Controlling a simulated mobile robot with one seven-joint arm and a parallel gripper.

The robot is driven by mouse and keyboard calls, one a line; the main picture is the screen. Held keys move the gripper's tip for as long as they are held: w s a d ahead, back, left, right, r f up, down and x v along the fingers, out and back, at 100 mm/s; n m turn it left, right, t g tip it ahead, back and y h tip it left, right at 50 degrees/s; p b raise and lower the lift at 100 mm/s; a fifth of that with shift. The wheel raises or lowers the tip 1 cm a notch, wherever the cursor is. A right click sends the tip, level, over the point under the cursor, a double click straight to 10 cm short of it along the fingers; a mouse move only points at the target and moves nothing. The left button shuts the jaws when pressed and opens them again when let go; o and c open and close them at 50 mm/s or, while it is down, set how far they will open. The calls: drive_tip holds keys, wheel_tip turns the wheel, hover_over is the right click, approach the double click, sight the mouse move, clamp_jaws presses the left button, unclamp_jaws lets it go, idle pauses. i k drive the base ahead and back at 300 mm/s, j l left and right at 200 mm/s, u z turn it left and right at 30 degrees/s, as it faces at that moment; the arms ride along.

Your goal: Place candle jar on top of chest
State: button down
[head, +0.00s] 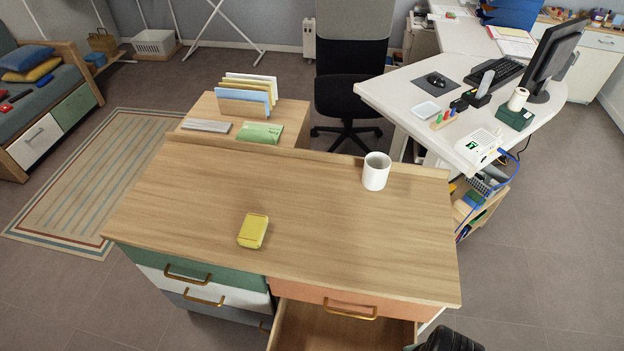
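The chest (200,205) stands in the middle of the head view, with a wooden top and green, white and orange drawer fronts. I cannot make out a clear candle jar; a white mug-like cup (376,172) stands upright on the chest top near the back right. A dark part of my gripper or wrist (450,341) shows at the bottom edge, right of the open drawer. Its fingertips and anything held are hidden or out of frame.
A yellow box (253,231) lies on the chest top near the front. The rest of the top is mostly clear. A low cabinet with files (245,98), an office chair (350,95) and a white desk (400,85) stand behind.

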sight(368, 240)
drive_tip(key=i, duration=1.3)
